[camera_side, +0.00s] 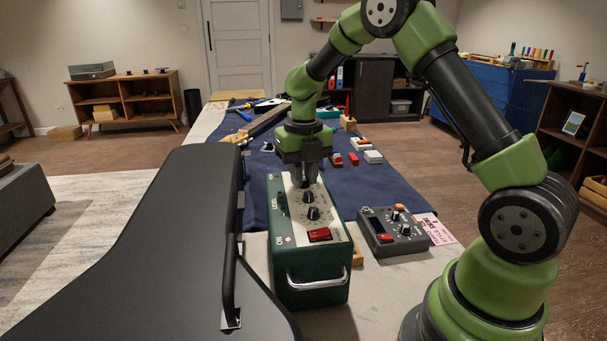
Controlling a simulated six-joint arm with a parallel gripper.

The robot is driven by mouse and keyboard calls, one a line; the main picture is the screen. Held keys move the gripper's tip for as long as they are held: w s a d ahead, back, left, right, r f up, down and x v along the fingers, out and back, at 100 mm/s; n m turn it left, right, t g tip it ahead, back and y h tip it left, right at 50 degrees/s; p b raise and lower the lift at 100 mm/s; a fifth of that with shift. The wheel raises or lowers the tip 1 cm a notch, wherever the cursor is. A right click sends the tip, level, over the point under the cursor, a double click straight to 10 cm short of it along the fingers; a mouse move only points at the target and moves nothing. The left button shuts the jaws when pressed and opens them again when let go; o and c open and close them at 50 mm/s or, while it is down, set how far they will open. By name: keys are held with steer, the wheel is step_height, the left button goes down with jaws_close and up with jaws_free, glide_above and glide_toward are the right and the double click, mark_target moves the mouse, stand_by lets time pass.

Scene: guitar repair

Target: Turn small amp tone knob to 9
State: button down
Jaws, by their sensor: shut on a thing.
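The small amp (309,271) is a dark green box with a pale control panel on top, standing upright on the bench. Black knobs (313,213) with dial markings run along the panel, and a red switch (320,235) sits nearer the camera. My gripper (304,182) points straight down at the far end of the panel. It is shut on a knob there, which the fingers mostly hide. I cannot read which knob is the tone knob or what number it points to.
A grey pedal box (392,232) with a red button stands right of the amp. A large black case (150,265) fills the left foreground, close to the amp. The amp's metal handle (317,280) faces the camera. Tools and small boxes lie on the blue mat (378,185) behind.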

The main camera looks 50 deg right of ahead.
steer(key=m, duration=0.6)
steer(key=shift+m, duration=0.4)
steer(key=m, duration=1.2)
steer(key=shift+w, duration=0.1)
steer(key=m, duration=0.4)
steer(key=shift+m, duration=0.3)
steer(key=c, duration=1)
jaws_free()
steer(key=shift+c, duration=0.2)
